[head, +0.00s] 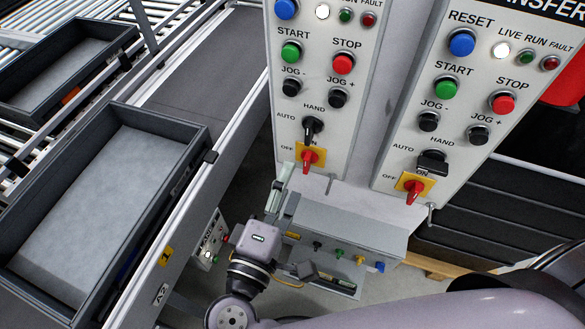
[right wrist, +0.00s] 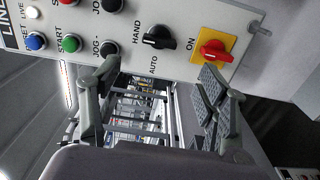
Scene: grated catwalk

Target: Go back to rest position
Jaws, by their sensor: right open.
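My right gripper (head: 281,188) is in front of the lower edge of the left control panel (head: 330,80), just below its red rotary switch (head: 309,158) on a yellow plate. In the right wrist view the two fingers of my right gripper (right wrist: 158,88) stand wide apart with nothing between them. The red switch (right wrist: 213,50) and a black selector knob (right wrist: 158,37) show beyond the fingers, apart from them. My left gripper is not in view.
A second control panel (head: 450,110) stands to the right. A grey box (head: 345,232) with small coloured knobs is below the panels. A dark tray (head: 192,133) sits on the conveyor at left, with another tray (head: 120,32) behind. Dark stacked crates (head: 480,215) stand at right.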

